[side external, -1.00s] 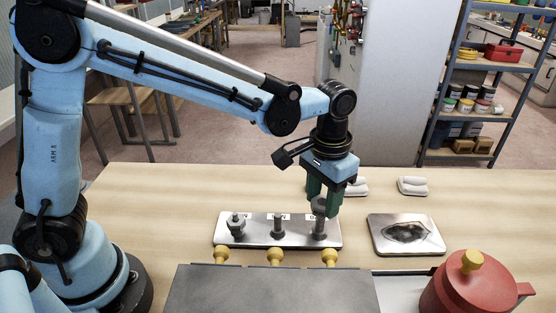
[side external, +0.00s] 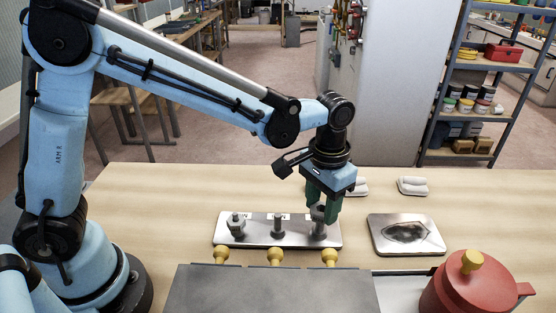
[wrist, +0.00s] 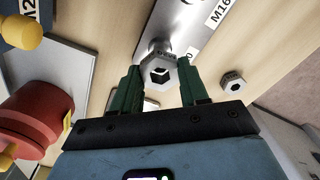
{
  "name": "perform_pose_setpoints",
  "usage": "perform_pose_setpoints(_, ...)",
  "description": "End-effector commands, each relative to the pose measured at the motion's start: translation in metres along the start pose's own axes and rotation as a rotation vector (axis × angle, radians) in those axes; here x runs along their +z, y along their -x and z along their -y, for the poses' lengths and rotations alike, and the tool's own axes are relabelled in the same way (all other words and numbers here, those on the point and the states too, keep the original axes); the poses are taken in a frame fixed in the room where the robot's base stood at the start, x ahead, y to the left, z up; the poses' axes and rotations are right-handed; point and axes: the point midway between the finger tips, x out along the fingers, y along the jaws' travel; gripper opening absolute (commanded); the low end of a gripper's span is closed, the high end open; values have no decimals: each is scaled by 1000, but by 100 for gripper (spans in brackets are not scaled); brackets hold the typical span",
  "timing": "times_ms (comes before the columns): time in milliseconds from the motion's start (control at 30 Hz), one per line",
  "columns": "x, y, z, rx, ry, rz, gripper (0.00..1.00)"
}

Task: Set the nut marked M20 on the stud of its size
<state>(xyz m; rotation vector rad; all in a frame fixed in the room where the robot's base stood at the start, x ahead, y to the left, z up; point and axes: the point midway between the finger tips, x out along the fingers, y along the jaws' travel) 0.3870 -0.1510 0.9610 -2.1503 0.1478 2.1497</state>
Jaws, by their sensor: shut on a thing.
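A grey hex nut (wrist: 162,72) sits between the two green fingers of my gripper (side external: 319,216), which is shut on it. It is over the right-hand stud of the metal stud plate (side external: 255,240). A dark hole shows in the nut, and small lettering on its side is unreadable. I cannot tell how far the nut is down the stud. The middle stud (side external: 278,226) is bare; the left stud (side external: 236,224) has a wider nut-like piece on it. In the wrist view, an M16 label (wrist: 219,10) is readable; the label by the held nut is mostly hidden.
Another hex nut (wrist: 233,86) lies on the table beside the plate. A metal tray with a dark patch (side external: 380,243) is right of the plate. A red pot (side external: 468,290) stands front right, and a grey box (side external: 270,290) with yellow knobs is in front.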

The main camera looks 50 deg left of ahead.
Motion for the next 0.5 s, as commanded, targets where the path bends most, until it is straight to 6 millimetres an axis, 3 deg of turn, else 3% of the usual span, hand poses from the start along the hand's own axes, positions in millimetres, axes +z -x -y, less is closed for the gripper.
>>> perform_pose_setpoints(500, 0, -10, 0, 0, 0, 0, 14)
